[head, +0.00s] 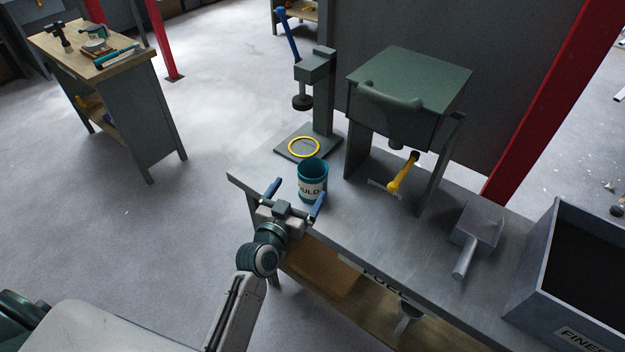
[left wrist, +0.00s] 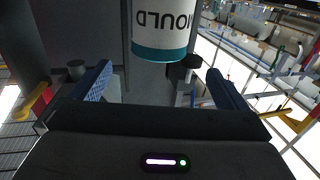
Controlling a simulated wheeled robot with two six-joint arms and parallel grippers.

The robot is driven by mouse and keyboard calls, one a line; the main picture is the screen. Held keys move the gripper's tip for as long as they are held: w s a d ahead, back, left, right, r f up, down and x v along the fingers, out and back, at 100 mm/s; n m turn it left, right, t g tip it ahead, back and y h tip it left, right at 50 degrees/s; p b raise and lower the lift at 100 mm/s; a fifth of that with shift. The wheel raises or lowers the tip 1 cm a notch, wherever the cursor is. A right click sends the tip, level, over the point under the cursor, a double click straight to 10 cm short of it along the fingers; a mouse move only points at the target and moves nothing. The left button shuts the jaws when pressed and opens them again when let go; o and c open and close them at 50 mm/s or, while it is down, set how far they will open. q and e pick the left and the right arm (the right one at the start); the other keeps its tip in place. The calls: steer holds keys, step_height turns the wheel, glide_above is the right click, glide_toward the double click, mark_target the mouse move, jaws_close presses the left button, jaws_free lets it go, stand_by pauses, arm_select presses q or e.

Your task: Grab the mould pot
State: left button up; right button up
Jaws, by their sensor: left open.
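The mould pot (head: 312,181) is a teal cylinder with a white band lettered in dark. It stands upright near the left end of the grey bench (head: 345,215). My left gripper (head: 295,189) is open at the bench's front edge, just short of the pot, with its blue fingers apart. In the left wrist view, the mould pot (left wrist: 161,28) shows upside down beyond and between the open fingers (left wrist: 157,85). It appears apart from them. My right gripper is not in view.
A press with a yellow ring (head: 304,147) on its base stands behind the pot. A green hopper (head: 408,90) with a yellow handle (head: 403,172), a grey scoop (head: 475,235) and a grey bin (head: 530,262) are to the right. Open floor lies left.

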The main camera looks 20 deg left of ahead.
mark_target(313, 167)
arm_select(q)
steer(key=w, duration=0.4)
steer(key=shift+d+p, duration=0.25)
steer(key=shift+p, duration=0.15)
steer(key=shift+w, duration=0.55)
steer(key=w, duration=0.3)
steer(key=w+p, duration=0.1)
steer(key=shift+w+d+f, duration=0.2)
steer(key=shift+d+f, duration=0.15)
steer(key=shift+w, duration=0.15)
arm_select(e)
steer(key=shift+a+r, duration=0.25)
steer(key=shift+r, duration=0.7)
